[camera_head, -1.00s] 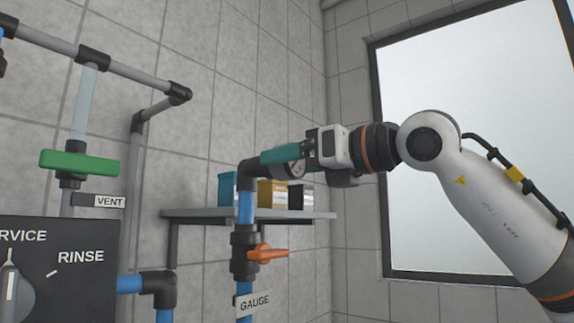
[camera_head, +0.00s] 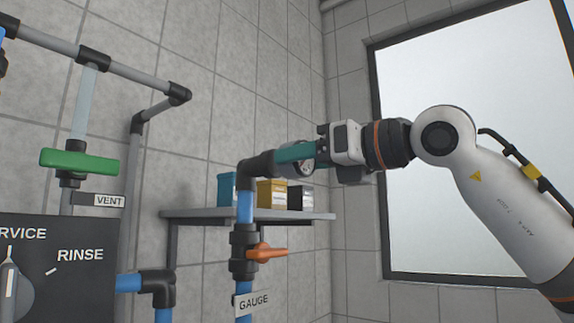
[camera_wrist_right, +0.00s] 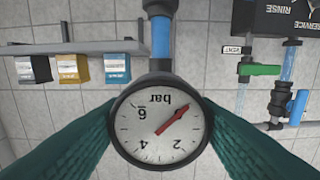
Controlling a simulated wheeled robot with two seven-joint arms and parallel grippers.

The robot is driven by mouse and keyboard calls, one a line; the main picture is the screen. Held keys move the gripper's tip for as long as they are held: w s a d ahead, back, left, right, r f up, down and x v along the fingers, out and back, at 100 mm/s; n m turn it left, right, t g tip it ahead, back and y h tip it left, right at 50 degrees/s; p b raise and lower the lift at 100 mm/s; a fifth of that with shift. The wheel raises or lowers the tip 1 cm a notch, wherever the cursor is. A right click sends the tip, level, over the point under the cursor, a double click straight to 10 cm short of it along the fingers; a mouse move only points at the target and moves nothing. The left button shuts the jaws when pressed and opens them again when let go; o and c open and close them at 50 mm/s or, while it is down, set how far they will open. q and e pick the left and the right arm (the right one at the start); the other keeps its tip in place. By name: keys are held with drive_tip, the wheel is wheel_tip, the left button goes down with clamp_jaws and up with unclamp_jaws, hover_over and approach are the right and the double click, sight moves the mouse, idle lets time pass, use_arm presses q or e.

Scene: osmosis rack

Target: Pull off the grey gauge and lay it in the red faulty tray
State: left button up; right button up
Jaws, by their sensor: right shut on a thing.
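The grey gauge (camera_wrist_right: 160,122) has a round white face, a dark rim and a red needle, and appears upside down in the right wrist view. My right gripper (camera_wrist_right: 158,130) is shut on it, with a teal finger on each side. In the head view the gauge (camera_head: 302,165) shows partly behind the gripper (camera_head: 297,153), right of the black elbow (camera_head: 257,166) on top of the blue pipe. I cannot tell whether the gauge still touches the elbow. The red faulty tray and my left gripper are not in view.
A wall shelf (camera_head: 240,215) behind carries a blue box (camera_head: 226,189), a yellow box (camera_head: 271,194) and a black box (camera_head: 300,198). An orange-handled valve (camera_head: 266,253) and a GAUGE label (camera_head: 254,301) are below. A green valve handle (camera_head: 79,162) is at left.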

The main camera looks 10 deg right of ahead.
drive_tip(key=shift+b+v, duration=0.65)
drive_tip(key=shift+v, duration=1.45)
